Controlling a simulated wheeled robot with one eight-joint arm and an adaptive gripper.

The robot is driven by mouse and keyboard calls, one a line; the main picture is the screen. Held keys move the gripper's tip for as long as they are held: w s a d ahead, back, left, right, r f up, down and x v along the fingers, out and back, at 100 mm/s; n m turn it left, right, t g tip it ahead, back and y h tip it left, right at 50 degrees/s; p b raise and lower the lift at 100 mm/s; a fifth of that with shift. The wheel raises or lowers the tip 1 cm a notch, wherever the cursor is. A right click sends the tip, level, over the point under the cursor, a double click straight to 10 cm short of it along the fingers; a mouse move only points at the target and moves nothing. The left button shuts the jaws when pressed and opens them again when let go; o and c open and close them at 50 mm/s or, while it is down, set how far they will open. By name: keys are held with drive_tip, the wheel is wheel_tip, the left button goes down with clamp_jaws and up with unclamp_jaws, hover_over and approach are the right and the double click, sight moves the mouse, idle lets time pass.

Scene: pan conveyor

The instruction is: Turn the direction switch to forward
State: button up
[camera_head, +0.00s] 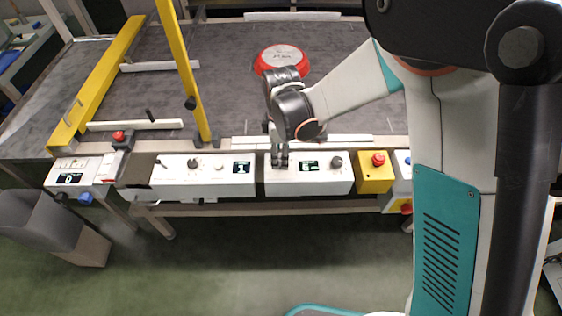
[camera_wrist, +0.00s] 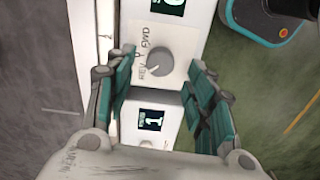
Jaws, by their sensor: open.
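The direction switch (camera_wrist: 159,63) is a round grey knob on a white control box (camera_wrist: 176,38) in the wrist view. The letters REV and FWD are printed beside it, REV lower and FWD higher in that picture. Its pointer is too small to read surely. My gripper (camera_wrist: 162,66) is open, with one teal-padded finger on each side of the knob and a gap to each. In the head view my gripper (camera_head: 279,156) is over the left end of the right control box (camera_head: 295,187) and hides the switch.
A second white box (camera_head: 190,187) with a display stands to the left. A yellow emergency-stop box (camera_head: 374,182) is at right. A red round pan (camera_head: 281,57) lies on the grey conveyor (camera_head: 225,85) behind my gripper. Yellow bars (camera_head: 185,70) stand at left.

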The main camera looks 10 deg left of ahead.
drive_tip(key=shift+f+b, duration=0.4)
drive_tip(key=shift+f, duration=1.15)
drive_tip(key=c, duration=1.1)
